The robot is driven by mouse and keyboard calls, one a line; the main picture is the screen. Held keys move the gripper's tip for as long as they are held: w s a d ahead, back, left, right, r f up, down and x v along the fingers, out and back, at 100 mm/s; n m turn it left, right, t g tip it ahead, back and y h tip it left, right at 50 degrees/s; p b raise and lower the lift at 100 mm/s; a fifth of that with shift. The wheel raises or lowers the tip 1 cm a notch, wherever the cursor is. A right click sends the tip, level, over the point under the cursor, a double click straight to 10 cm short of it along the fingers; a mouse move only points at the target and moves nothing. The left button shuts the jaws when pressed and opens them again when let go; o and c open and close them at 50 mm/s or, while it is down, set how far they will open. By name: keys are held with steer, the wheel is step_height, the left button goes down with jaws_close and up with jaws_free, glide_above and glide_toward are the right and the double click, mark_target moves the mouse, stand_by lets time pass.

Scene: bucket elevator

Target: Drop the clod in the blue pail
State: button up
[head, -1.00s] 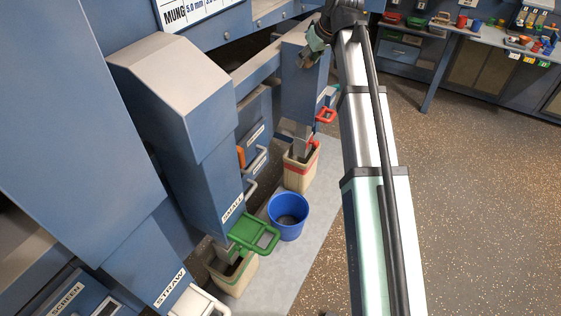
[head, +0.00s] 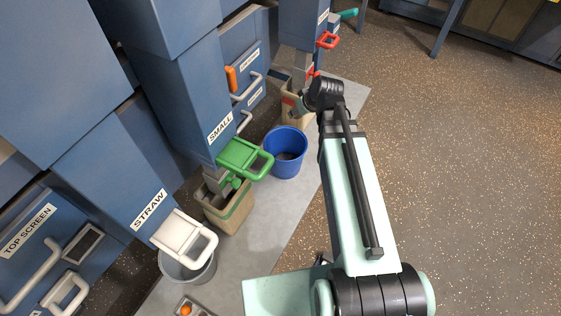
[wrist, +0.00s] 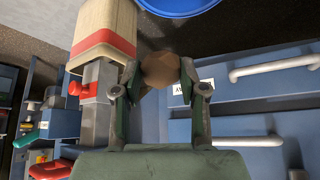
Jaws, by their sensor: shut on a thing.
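The clod (wrist: 162,70) is a brown, faceted lump. My gripper (wrist: 157,80) is shut on it, with one finger on each side, in the wrist view. The blue pail (head: 285,166) stands on the grey floor strip in the head view, with something dark inside. Part of it also shows at the top edge of the wrist view (wrist: 178,7). In the head view my gripper (head: 300,103) is behind and slightly right of the pail, close to the red-banded bin; the clod cannot be made out there.
A beige bin with a red band (wrist: 103,45) stands beside my gripper. A green-handled gate (head: 240,155) hangs over another beige bin (head: 228,216) in front of the pail. The machine with cabinet handles (head: 243,92) lies left. Open speckled floor (head: 470,190) lies right.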

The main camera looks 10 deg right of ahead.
step_height(320, 180, down, 14)
steer(key=a+n+g+y+b, duration=0.1)
steer(key=n+g+y+b, duration=0.1)
steer(key=n+b, duration=0.3)
steer(key=shift+s+a+f+n+y+b, duration=0.2)
steer(key=shift+n+y+b, duration=0.1)
steer(key=shift+n+b, duration=0.1)
steer(key=o, duration=1.2)
steer(key=v, duration=1.2)
